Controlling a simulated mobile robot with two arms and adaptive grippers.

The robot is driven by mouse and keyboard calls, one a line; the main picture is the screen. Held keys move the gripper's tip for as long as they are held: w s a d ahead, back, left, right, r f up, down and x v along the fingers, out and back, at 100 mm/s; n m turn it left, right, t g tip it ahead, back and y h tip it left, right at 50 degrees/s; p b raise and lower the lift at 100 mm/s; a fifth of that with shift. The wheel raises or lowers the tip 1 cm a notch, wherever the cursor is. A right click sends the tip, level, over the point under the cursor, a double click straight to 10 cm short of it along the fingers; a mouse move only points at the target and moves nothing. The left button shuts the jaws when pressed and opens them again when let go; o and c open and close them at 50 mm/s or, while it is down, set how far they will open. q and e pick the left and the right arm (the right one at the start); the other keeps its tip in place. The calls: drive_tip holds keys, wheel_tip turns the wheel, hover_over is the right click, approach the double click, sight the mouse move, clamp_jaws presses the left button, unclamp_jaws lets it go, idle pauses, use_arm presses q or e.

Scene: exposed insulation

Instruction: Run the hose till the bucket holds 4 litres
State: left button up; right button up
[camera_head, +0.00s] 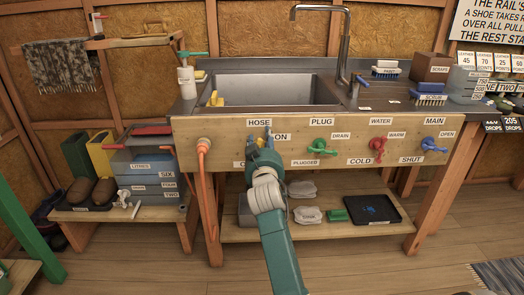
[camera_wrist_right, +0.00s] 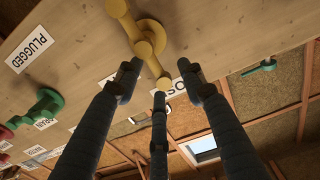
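The grey-blue bucket (camera_head: 128,165) stands on the low wooden bench at left, with LITRES, SIX, FOUR and TWO labels on its front. Its water level cannot be made out. The orange hose (camera_head: 203,170) hangs from a fitting on the panel's left; its lower end is hard to trace. My right gripper (camera_head: 258,143) is at the panel under the HOSE label, beside ON. In the right wrist view, its fingers (camera_wrist_right: 158,86) are spread around the end of the yellow hose lever (camera_wrist_right: 148,45), without clear contact. My left gripper is out of view.
The panel (camera_head: 342,134) also carries a green PLUG lever (camera_head: 322,147), red WATER lever (camera_head: 377,145) and blue MAIN lever (camera_head: 432,145). The sink (camera_head: 270,90) is above. Cloths (camera_head: 308,214) and a black tray (camera_head: 372,210) lie on the shelf below.

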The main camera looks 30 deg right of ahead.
wheel_tip(320, 180, up, 6)
drive_tip(key=shift+r, duration=0.1)
idle(0.6)
